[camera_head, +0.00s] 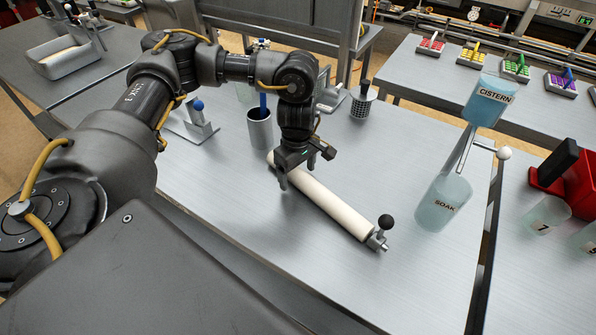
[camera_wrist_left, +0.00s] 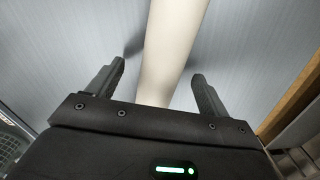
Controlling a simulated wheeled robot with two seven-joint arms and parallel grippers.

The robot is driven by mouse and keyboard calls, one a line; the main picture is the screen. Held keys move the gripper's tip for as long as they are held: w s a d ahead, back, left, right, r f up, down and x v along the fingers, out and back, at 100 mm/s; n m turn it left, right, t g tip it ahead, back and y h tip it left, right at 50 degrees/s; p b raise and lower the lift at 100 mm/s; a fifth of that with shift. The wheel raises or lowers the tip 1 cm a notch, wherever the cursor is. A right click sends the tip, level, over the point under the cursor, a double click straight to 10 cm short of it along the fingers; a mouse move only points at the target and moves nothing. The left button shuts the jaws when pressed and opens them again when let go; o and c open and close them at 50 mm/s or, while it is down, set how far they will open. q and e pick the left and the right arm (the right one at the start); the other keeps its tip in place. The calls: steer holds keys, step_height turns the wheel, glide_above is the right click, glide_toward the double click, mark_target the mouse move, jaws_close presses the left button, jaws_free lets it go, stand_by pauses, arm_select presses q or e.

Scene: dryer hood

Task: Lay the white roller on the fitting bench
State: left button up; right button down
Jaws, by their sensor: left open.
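The white roller (camera_head: 328,204) lies slantwise on the grey metal bench (camera_head: 330,290), with a metal end and a black knob at its near right end. My left gripper (camera_head: 299,176) is over the far left part of the roller. In the left wrist view the roller (camera_wrist_left: 170,50) runs between the two open fingers of my left gripper (camera_wrist_left: 158,85), with a gap on each side. The fingers cast shadows on the bench. I cannot tell from the pictures whether this bench is the fitting bench. My right gripper is not in view.
A grey cup (camera_head: 260,132) with a blue handle stands left of my gripper. A perforated cup (camera_head: 362,102) stands behind. The clear SOAK vessel (camera_head: 441,203), with the CISTERN box (camera_head: 489,98) above it, stands to the right. The bench front is clear.

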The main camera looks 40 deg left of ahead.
arm_select(q)
step_height(320, 180, up, 11)
stand_by(0.6)
steer(key=shift+f, duration=0.1)
stand_by(0.6)
